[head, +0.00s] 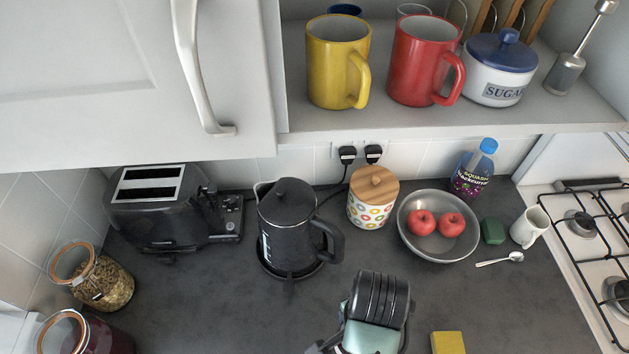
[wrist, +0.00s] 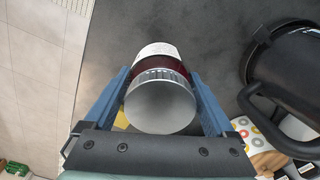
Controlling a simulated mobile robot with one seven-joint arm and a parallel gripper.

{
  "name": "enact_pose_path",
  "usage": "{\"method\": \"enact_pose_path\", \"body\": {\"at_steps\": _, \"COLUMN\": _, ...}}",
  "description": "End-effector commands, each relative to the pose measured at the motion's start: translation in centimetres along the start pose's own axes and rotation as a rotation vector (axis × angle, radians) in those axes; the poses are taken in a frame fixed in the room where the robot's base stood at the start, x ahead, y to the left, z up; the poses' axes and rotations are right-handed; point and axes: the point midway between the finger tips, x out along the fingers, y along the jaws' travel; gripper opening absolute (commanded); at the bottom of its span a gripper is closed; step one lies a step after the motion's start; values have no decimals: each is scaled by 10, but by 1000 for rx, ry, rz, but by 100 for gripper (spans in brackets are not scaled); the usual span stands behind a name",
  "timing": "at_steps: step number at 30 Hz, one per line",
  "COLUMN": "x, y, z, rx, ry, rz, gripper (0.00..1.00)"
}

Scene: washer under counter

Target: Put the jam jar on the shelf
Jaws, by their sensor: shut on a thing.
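In the wrist view, my gripper (wrist: 160,78) is shut on the jam jar (wrist: 160,100), with one blue finger on each side of it. The jar has a silver lid facing the camera, dark red contents and a pale label. The grey worktop shows behind it; I cannot tell its height above that. In the head view my wrist is at the bottom centre, and the jar and fingertips are not clearly visible. The shelf (head: 325,122) is at the top, above the worktop.
A yellow mug (head: 336,62), a red mug (head: 418,60) and a sugar pot (head: 499,75) stand on the shelf. A cupboard door (head: 110,75) is left of it. Below are a kettle (head: 287,225), a canister (head: 373,202) and a fruit bowl (head: 435,252).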

Motion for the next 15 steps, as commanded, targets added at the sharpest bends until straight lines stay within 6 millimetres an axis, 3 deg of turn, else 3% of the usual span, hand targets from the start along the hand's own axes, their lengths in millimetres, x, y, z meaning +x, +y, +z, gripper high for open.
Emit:
{"method": "enact_pose_path", "body": {"at_steps": 1, "x": 13, "y": -12, "z": 3, "rx": -120, "ry": 3, "rz": -2, "gripper": 0}}
{"method": "enact_pose_path", "body": {"at_steps": 9, "x": 44, "y": -64, "z": 26, "rx": -753, "ry": 4, "rz": -2, "gripper": 0}}
{"method": "enact_pose_path", "body": {"at_steps": 15, "x": 56, "y": -86, "z": 40, "rx": -1050, "ry": 4, "rz": 0, "gripper": 0}}
